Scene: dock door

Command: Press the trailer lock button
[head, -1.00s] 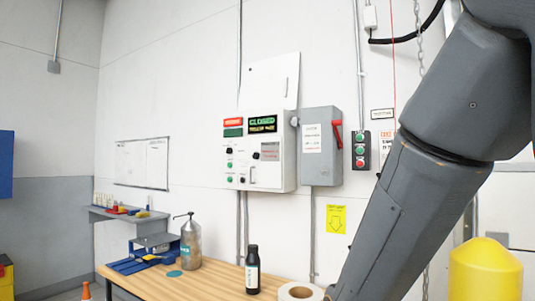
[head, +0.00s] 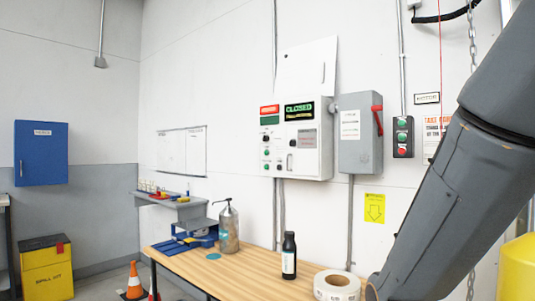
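A white control panel (head: 303,137) is on the back wall. It has a red sign, a lit green "CLOSED" display (head: 299,111), and several small green and dark buttons and knobs (head: 272,153). A dark push-button box (head: 403,137) with green and red buttons hangs to its right. The labels are too small to tell which button is the trailer lock. My arm crosses the right side, apart from the panel in the picture. My gripper is out of frame.
A wooden bench (head: 238,270) below the panel holds a dark bottle (head: 289,256), a metal pump can (head: 228,230) and a tape roll (head: 337,285). A grey switch box (head: 359,137) with a red lever is beside the panel. An orange cone (head: 134,280) and yellow bin (head: 47,269) stand left.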

